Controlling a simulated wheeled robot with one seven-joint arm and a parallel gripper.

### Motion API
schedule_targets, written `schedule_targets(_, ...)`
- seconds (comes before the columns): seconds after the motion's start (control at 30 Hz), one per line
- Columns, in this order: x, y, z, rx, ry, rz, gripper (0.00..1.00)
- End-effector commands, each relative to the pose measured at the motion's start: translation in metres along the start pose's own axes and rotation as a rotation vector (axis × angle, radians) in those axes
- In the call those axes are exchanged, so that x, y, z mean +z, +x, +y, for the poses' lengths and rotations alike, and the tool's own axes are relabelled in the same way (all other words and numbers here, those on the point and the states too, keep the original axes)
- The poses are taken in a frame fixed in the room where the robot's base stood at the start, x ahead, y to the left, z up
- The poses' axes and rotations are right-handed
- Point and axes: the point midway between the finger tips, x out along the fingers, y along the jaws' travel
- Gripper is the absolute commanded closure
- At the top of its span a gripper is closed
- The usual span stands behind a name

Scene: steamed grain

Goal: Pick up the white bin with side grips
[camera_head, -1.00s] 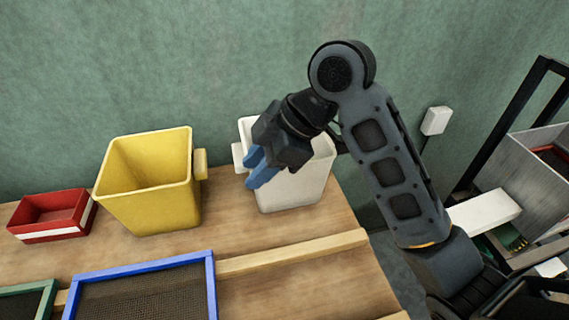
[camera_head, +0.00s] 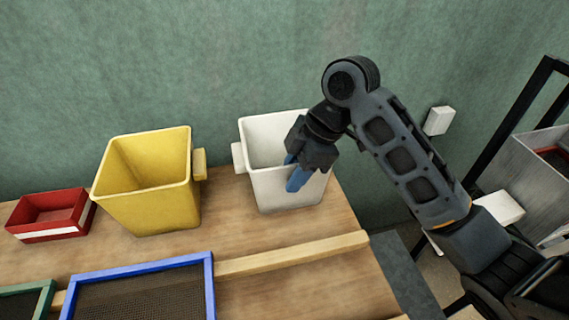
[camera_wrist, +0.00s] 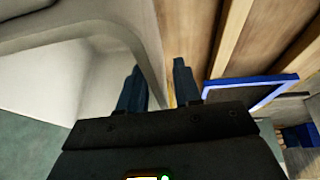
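The white bin (camera_head: 286,200) stands upright on the wooden table in the head view. Its left side grip (camera_head: 238,157) shows; its right side is partly hidden by my arm. My gripper (camera_head: 296,174), with blue fingers, is at the bin's near right wall, pointing down. In the wrist view my gripper (camera_wrist: 158,85) is open. One finger is over the inside of the white bin (camera_wrist: 148,40) and the other is outside over the table, with the bin wall between them. I cannot tell if either finger touches the wall.
A yellow bin (camera_head: 150,205) and a red box (camera_head: 48,228) stand to the left. A wooden strip (camera_head: 290,257) and a blue-framed screen (camera_head: 140,268) lie in front. A white wall box (camera_head: 438,121) and a grey container (camera_head: 520,180) are at the right.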

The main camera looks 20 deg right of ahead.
Motion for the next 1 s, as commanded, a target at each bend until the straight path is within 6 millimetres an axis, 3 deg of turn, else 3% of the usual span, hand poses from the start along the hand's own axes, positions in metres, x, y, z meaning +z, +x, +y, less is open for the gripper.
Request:
schedule_targets(0.17, 0.000, 0.010, 0.000, 0.001, -0.001, 0.000, 0.67)
schedule_targets(1.0, 0.002, 0.015, 0.000, 0.001, -0.001, 0.000, 0.67)
